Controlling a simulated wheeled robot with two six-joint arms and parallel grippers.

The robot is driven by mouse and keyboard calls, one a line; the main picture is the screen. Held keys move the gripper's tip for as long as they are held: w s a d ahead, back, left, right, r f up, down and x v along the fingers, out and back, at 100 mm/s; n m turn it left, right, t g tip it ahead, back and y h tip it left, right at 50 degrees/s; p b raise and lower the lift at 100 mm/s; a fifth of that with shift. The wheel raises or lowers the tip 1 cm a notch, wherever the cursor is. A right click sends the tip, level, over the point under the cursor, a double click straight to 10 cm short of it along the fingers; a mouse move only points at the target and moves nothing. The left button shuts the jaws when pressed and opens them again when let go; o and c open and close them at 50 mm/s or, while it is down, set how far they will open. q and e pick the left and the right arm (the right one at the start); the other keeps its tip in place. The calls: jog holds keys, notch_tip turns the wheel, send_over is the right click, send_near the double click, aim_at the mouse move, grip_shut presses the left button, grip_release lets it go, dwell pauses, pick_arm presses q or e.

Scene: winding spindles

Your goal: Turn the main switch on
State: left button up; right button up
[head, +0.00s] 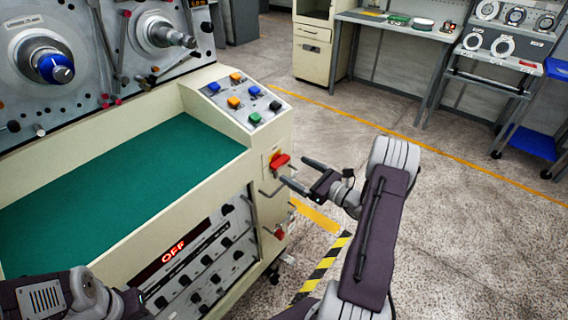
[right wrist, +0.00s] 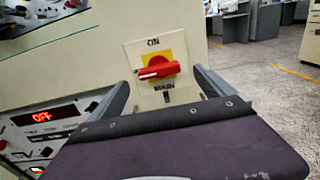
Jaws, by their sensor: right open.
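The main switch (head: 279,161) is a red rotary handle on a yellow plate at the machine's right end. In the right wrist view the red handle (right wrist: 158,71) lies nearly horizontal, its white-marked end to the left, with "ON" above and "MAIN" below. A red display (head: 173,252) reads "OFF"; it also shows in the right wrist view (right wrist: 41,116). My right gripper (head: 294,172) is open and empty, its fingers pointing at the switch, one on either side of it in the wrist view. Contact is not visible. My left gripper (head: 130,301) is at the bottom left, its jaws unclear.
Coloured buttons (head: 240,100) sit on the sloped panel above the switch. A metal handle (head: 270,208) and another red part (head: 280,232) are below it. A green work surface (head: 120,185) lies to the left.

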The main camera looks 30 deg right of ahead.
aim_at(284, 163)
jog(key=x, duration=0.5)
jog(key=shift+w+a, duration=0.2)
jog(key=shift+w, duration=0.05)
jog(key=c, duration=1.4)
jog(key=shift+r, duration=0.1)
